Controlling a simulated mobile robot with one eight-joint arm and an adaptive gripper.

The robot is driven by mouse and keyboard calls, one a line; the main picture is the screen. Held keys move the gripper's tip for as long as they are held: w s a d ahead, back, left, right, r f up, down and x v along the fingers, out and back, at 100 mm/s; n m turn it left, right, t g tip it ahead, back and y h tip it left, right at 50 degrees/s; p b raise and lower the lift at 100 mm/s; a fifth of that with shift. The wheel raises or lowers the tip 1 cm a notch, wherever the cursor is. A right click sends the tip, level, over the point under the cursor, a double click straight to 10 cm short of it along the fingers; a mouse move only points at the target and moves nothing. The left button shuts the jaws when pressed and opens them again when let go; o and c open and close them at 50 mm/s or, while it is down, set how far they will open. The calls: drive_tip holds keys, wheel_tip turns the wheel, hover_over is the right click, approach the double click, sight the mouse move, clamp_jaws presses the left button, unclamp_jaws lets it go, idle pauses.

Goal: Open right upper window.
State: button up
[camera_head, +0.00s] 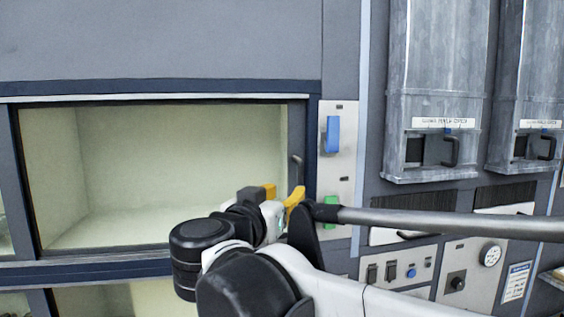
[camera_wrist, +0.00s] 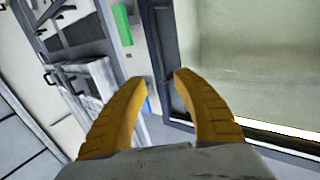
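The upper window (camera_head: 160,165) is a wide glass pane in a dark frame, with a pale lit interior behind it; it appears closed. Its dark upright handle (camera_head: 297,168) is at the pane's right edge in the head view. My gripper (camera_head: 283,191) has yellow fingers and is just below the handle in that view. In the wrist view my gripper (camera_wrist: 157,78) is open, with a gap between the fingertips and nothing seen held. The window glass (camera_wrist: 245,60) is on the right there. A dark upright bar (camera_wrist: 153,40) runs beyond the fingertips; I cannot tell whether they touch it.
A grey panel right of the window carries a blue part (camera_head: 332,134) and a green part (camera_head: 331,208). Further right are two grey metal housings (camera_head: 437,70) with black handles, and a control panel (camera_head: 468,280). Another window opening (camera_head: 95,300) lies below.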

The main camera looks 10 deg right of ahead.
sight(300, 181)
drive_tip(key=p+x, duration=0.1)
drive_tip(key=x, duration=1)
drive_tip(key=shift+s, duration=0.1)
clamp_jaws()
